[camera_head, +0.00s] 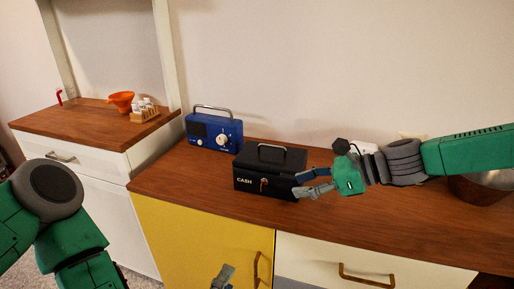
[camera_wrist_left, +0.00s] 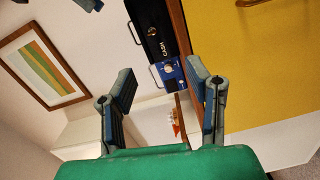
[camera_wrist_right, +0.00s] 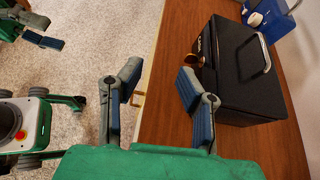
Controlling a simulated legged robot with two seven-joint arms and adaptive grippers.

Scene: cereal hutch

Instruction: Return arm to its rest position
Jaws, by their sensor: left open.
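My right gripper (camera_head: 297,184) is open and empty, in front of the right side of the black cash box (camera_head: 262,176) in the head view. In the right wrist view its fingers (camera_wrist_right: 157,84) are spread, with the box (camera_wrist_right: 245,75) just beyond the right finger. The box lid is shut, with a key (camera_head: 263,184) at its front lock. My left gripper (camera_head: 222,277) is low before the yellow cabinet door. Its fingers (camera_wrist_left: 158,82) are spread with nothing between them in the left wrist view. I cannot tell whether the right gripper touches the box.
A blue radio (camera_head: 214,131) stands left of the box on the wooden counter (camera_head: 190,178). A metal bowl (camera_head: 483,190) is at the right behind my right arm. An orange funnel (camera_head: 121,101) and a rack of small bottles (camera_head: 144,113) sit on the left cabinet. Drawer handles (camera_head: 367,277) protrude below the counter.

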